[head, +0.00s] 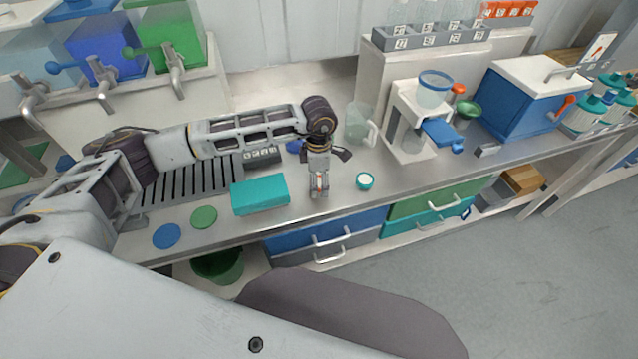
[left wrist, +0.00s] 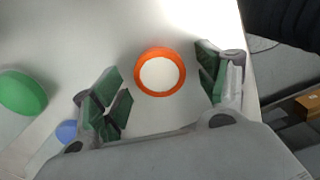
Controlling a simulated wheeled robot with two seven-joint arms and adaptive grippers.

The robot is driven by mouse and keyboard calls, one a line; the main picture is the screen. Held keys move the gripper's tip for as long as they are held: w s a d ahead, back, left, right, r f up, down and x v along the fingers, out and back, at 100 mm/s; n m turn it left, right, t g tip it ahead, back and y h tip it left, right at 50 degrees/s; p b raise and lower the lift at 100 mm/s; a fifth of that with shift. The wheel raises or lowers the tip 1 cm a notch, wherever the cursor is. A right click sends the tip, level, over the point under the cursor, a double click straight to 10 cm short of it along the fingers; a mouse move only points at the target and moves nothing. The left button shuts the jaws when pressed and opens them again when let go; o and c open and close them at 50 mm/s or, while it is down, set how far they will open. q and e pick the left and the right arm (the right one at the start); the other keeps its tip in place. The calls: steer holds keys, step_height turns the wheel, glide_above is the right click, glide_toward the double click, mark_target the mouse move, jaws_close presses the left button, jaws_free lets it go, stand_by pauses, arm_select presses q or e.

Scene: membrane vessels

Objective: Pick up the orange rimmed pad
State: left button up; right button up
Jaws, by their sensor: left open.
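The orange rimmed pad (left wrist: 160,73) shows in the left wrist view as a white disc with an orange ring, lying flat on the grey counter (left wrist: 180,25). My left gripper (left wrist: 163,80) is open, with one green-padded finger on each side of the pad. I see clear gaps between the fingers and the ring. In the head view my left gripper (head: 319,190) points down over the front part of the counter and mostly or wholly hides the pad. How high the fingertips are above the counter is hard to tell. My right gripper is not in view.
A teal box (head: 260,195), a green disc (head: 204,217) and a blue disc (head: 166,236) lie left of the gripper. The counter's front edge is close.

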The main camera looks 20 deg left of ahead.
arm_select(q)
steer(key=shift+c, duration=1.6)
steer(key=c, duration=0.5)
steer(key=shift+r, duration=0.1)
steer(key=shift+c, duration=0.2)
steer(key=shift+r, duration=0.5)
steer(key=shift+r+b, duration=0.5)
steer(key=shift+r, duration=3.9)
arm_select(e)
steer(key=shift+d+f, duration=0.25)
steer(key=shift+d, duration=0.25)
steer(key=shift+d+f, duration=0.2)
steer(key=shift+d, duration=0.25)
